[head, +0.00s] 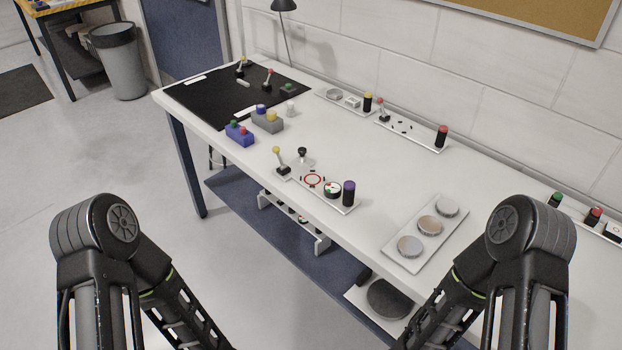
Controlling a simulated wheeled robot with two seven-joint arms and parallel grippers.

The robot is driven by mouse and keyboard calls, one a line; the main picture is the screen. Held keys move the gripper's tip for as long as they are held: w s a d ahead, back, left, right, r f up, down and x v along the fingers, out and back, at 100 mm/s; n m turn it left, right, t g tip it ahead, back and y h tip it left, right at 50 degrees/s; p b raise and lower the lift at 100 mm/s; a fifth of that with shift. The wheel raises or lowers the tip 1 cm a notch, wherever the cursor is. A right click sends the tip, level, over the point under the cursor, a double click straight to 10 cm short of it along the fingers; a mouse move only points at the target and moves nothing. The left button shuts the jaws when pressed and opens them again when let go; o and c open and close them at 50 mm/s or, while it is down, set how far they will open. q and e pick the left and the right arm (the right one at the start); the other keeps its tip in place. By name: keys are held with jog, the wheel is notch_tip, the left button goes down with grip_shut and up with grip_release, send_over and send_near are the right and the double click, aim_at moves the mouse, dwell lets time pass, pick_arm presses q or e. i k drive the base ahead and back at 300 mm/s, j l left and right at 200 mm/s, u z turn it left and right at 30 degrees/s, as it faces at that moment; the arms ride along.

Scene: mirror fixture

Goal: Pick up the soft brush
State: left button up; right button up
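I cannot clearly tell which item is the soft brush; the small items on the bench are too small to identify with certainty. A small dark-topped item (302,153) stands beside a yellow-knobbed lever-like item (279,158) near the bench's front edge. On the black mat (205,105) at the far left end are a yellow-topped item (241,68), a red-topped item (267,78), a small pale piece (243,84) and a small dark green-topped piece (288,88). Both my arms show at the bottom, but their grippers are out of the picture.
The white bench (352,140) holds a blue block (239,136) and grey block (267,125) with coloured tops, a front tray with a red ring (313,180), and a tray of three discs (399,252). Back trays line the wall. The bench middle is clear. A bin (121,65) stands left.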

aim_at(290, 113)
jog(key=i+j+z, duration=0.1)
jog(key=z, duration=0.35)
jog(key=j+z, duration=0.15)
jog(key=z, duration=0.35)
jog(key=i+j+z, duration=0.2)
jog(key=j, duration=0.5)
jog(key=j+z, duration=0.15)
jog(key=j, duration=0.55)
jog(key=i+j+z, duration=0.2)
jog(key=j, duration=0.55)
jog(key=k, duration=0.1)
